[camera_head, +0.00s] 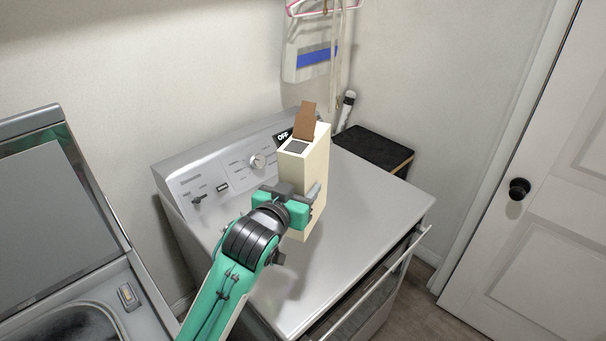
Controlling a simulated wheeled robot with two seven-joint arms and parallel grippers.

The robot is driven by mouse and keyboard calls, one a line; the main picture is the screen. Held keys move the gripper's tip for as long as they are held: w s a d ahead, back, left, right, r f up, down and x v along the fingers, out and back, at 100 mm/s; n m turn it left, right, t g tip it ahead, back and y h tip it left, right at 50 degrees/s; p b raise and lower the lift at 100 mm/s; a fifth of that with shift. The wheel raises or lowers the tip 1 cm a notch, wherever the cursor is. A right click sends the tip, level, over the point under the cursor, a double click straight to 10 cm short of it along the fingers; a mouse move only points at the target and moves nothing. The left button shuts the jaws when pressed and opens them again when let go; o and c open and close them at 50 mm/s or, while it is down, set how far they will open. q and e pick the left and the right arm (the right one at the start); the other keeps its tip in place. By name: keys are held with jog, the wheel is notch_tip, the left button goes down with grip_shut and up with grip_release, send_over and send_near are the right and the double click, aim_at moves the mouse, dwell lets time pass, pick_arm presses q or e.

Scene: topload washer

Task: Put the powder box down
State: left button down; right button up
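The powder box (314,178) is tall and cream-coloured, with a brown flap standing up at its open top. My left gripper (300,200), on a green arm from the lower left, is shut on the lower part of the box and holds it nearly upright. The box is over the grey top of the dryer-like machine (370,210). I cannot tell whether its base touches that top, as the gripper hides part of it. My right gripper is not in view.
The machine's control panel (225,172) rises behind the box. An open topload washer (95,290) with a raised lid (45,190) stands at left. A dark-topped stand (375,148) is behind at right. The machine top right of the box is clear. A white door (545,200) is at right.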

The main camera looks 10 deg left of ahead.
pick_arm(q)
notch_tip(320, 180, down, 12)
jog(key=shift+f+p, duration=0.2)
jog(key=shift+p, duration=0.75)
jog(key=shift+f, duration=0.55)
jog(key=c, duration=0.6)
grip_release()
jog(key=shift+f, duration=0.3)
jog(key=shift+s, duration=0.1)
jog(key=shift+r, duration=0.1)
jog(key=shift+b+v, duration=1.6)
jog(key=shift+v, duration=4.35)
